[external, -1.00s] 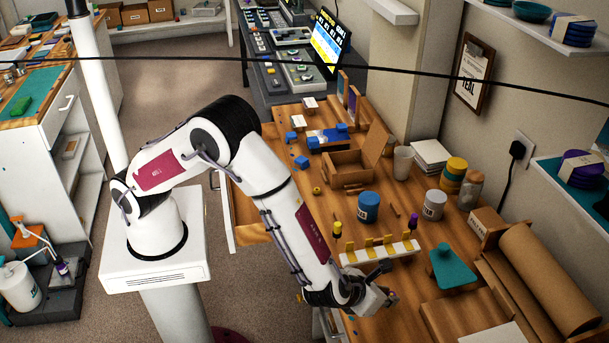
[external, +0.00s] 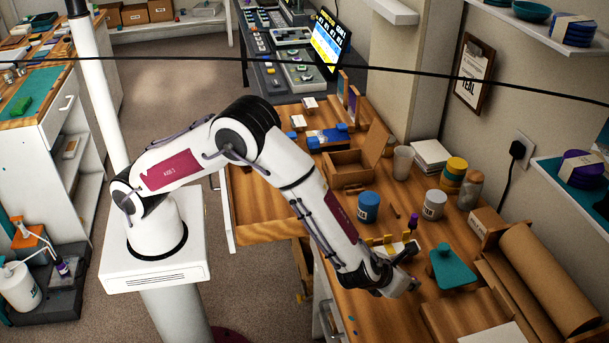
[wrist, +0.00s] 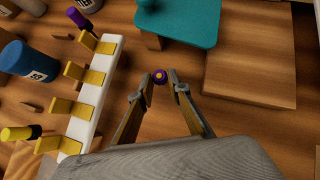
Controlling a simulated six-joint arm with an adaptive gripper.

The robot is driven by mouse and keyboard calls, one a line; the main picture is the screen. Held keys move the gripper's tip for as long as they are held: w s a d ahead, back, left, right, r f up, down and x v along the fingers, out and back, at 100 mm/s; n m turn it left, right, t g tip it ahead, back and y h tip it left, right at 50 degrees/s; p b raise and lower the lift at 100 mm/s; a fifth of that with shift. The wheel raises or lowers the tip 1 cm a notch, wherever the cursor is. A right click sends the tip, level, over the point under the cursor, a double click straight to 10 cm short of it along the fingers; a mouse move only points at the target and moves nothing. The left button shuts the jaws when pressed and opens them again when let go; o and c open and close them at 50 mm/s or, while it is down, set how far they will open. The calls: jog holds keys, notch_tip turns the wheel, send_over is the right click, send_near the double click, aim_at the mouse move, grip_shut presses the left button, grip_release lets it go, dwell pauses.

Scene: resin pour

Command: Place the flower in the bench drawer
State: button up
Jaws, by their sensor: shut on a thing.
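My gripper (wrist: 160,80) is shut on the flower (wrist: 160,76), a small purple round thing with a lighter centre, seen end-on between the fingertips in the wrist view. It is held over bare wood, right of the white rack with yellow clips and below the teal object. In the external view my gripper is over the near part of the bench, and the flower cannot be made out there. A drawer (external: 230,212) with a white front stands out from the bench's left side; my arm partly covers this area.
The white rack (wrist: 92,100) holds yellow- and purple-ended items close to my left finger. A teal object (wrist: 178,18) and a wooden block (wrist: 250,80) lie ahead and right. A blue tub (external: 368,207) and an open wooden box (external: 348,170) stand farther back.

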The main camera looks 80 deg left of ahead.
jog(key=w, duration=0.1)
jog(key=w+a, duration=0.1)
jog(key=w+f, duration=0.1)
jog(key=shift+w+a, duration=0.3)
jog(key=shift+w, duration=0.05)
jog(key=shift+f, duration=0.25)
jog(key=shift+f, duration=0.15)
jog(key=o, duration=0.7)
jog(key=shift+c, duration=0.2)
jog(key=shift+r, duration=0.25)
jog(key=v, duration=1.2)
jog(key=shift+f, duration=0.15)
jog(key=shift+s, duration=0.1)
